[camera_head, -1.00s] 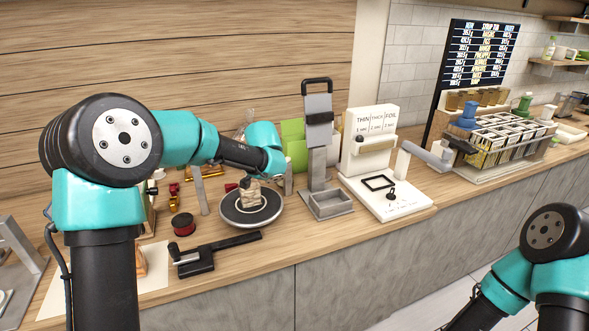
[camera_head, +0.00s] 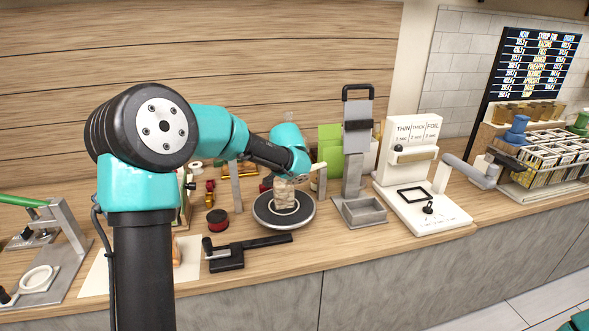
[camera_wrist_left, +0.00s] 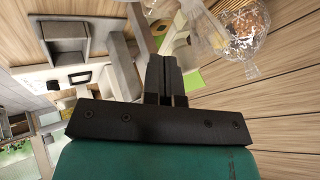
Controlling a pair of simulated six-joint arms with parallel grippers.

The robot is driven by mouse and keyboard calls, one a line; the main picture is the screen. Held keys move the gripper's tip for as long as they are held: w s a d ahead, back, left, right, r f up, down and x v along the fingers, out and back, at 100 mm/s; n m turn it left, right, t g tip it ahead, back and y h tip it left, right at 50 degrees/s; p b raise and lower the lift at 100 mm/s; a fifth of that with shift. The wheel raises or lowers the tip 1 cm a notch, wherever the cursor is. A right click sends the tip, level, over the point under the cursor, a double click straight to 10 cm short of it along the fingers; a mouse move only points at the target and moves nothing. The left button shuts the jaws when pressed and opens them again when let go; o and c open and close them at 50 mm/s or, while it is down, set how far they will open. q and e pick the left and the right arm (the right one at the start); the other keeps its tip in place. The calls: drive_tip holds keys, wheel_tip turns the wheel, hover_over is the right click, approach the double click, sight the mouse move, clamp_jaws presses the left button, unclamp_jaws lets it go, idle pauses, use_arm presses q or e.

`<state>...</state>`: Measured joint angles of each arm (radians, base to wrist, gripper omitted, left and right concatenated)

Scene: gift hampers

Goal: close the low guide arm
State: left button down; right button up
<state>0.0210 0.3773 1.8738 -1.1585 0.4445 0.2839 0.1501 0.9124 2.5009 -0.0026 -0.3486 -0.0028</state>
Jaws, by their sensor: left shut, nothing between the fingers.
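A low black guide arm (camera_head: 262,242) lies along the counter in front of the turntable (camera_head: 265,217). Its block base and upright knob are at the left end, and its bar reaches right and slightly back, below the turntable's front rim. A pale stacked bundle (camera_head: 284,197) stands on the turntable. My left arm reaches over the counter, its wrist just above and behind the bundle. In the head view its fingers are hard to make out. In the left wrist view the left gripper (camera_wrist_left: 164,62) has its black fingers together and empty, apart from the guide arm.
Grey posts (camera_head: 235,187) flank the turntable. A red spool (camera_head: 217,220) sits left of it. A grey stand with a tray (camera_head: 361,212) and a white sealer (camera_head: 425,213) stand to the right. A clear bag (camera_wrist_left: 240,40) is close to the left fingers.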

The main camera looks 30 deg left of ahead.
use_arm(q)
drive_tip(key=s+d+f+v, duration=0.1)
drive_tip(key=v, duration=1)
drive_tip(key=shift+s, duration=0.25)
drive_tip(key=shift+d, duration=0.15)
